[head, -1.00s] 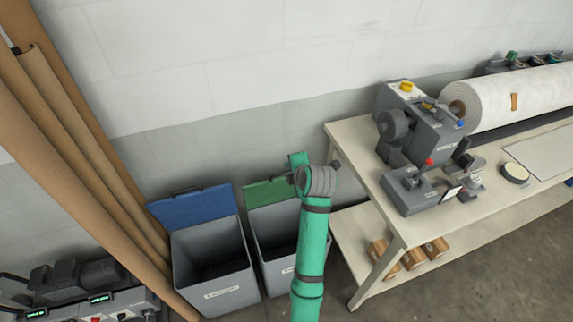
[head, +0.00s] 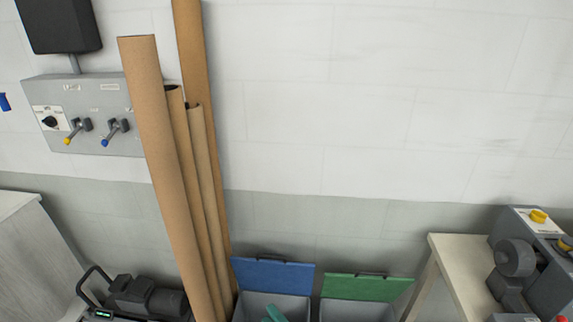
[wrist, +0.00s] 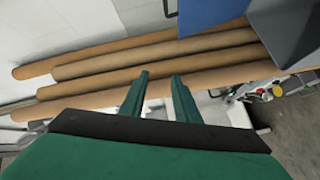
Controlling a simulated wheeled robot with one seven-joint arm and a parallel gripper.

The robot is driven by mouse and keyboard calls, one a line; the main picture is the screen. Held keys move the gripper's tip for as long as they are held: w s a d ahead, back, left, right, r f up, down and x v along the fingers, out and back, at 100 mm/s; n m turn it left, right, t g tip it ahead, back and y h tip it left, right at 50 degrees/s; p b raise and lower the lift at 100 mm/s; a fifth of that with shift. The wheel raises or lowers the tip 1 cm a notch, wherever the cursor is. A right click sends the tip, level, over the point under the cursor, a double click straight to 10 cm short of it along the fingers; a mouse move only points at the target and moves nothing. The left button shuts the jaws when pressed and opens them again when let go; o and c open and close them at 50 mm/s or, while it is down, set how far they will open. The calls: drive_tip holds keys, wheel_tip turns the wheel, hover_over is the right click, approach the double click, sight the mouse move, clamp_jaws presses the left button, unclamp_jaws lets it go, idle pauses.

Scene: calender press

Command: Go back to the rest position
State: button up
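My gripper (wrist: 160,82) shows in the wrist view as two green fingers held apart, with nothing between them. Brown cardboard tubes (wrist: 120,72) lie beyond the fingertips in that view; I cannot judge the distance. In the head view only a small green piece of my arm shows at the bottom edge, in front of the blue-lidded bin (head: 240,312). The gripper itself cannot be made out there.
Tall cardboard tubes (head: 160,150) lean on the wall. A green-lidded bin (head: 345,312) stands right of the blue-lidded one. A grey panel with levers (head: 85,115) is on the wall at left. A table (head: 455,265) with a grey machine (head: 515,258) is at right.

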drive_tip(key=s+a+r+m+t+h, duration=0.1)
drive_tip(key=s+r+m+t, duration=0.25)
drive_tip(key=s, duration=0.45)
drive_tip(key=s+a+r+m+t+h, duration=0.1)
drive_tip(key=s+a+r+m+t, duration=0.1)
drive_tip(key=s+m, duration=0.4)
drive_tip(key=s+d+f+m+g+h, duration=0.2)
drive_tip(key=s+d+f+m+h, duration=0.1)
drive_tip(key=s, duration=0.6)
drive_tip(key=s+d+f+m+g+h, duration=0.2)
drive_tip(key=s+d+f+m+h, duration=0.1)
drive_tip(key=s+m, duration=0.5)
drive_tip(key=shift+s+d+f+g+h, duration=0.2)
drive_tip(key=shift+s+f+g+h, duration=0.15)
drive_tip(key=shift+s+f+h, duration=0.45)
drive_tip(key=shift+w+r, duration=0.2)
drive_tip(key=shift+r, duration=0.1)
